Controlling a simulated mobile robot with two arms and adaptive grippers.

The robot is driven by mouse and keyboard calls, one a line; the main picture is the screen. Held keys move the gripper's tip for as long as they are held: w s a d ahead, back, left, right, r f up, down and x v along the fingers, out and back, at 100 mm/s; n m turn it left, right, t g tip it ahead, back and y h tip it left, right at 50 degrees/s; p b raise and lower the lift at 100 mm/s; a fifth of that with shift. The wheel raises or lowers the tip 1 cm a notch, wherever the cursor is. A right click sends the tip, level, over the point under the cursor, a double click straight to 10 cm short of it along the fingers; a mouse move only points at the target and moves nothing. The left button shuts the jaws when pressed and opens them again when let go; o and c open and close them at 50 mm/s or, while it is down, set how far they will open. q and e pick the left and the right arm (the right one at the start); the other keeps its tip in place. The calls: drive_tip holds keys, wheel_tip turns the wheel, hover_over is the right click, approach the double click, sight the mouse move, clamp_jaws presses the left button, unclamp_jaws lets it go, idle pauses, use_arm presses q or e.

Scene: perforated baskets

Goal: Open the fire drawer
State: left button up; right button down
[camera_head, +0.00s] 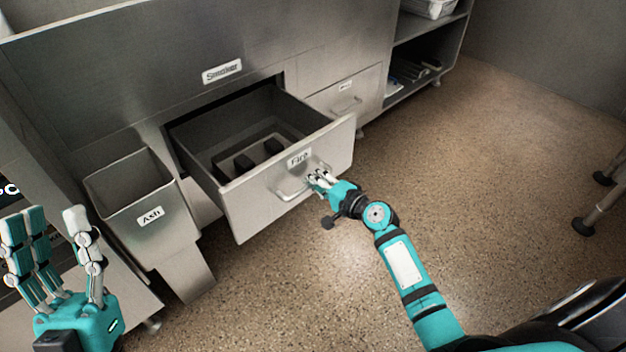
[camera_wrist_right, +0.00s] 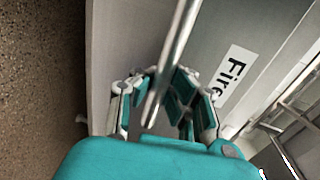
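The fire drawer (camera_head: 262,205) is pulled well out of the steel smoker unit, its front labelled "Fire". Its front also shows in the right wrist view (camera_wrist_right: 130,35). My right gripper (camera_head: 318,178) is at the right part of the drawer's handle (camera_head: 291,193). In the right wrist view the handle bar (camera_wrist_right: 181,32) runs between the fingers (camera_wrist_right: 166,78), which are curled in around it; firm contact is hard to see. My left gripper (camera_head: 48,228) is open and empty at the lower left, fingers pointing up, away from the drawer.
An ash bin (camera_head: 128,190) stands left of the drawer. A smaller closed drawer (camera_head: 350,90) is to the right, and shelves (camera_head: 425,50) are beyond it. Dark blocks (camera_head: 245,160) lie inside the fire drawer. The speckled floor (camera_head: 480,160) at right is clear, apart from stand legs (camera_head: 600,200).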

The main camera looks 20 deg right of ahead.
drive_tip(key=c, duration=1.3)
unclamp_jaws()
drive_tip(key=v, duration=1.2)
drive_tip(key=shift+a+r, duration=0.1)
drive_tip(key=shift+a, duration=0.05)
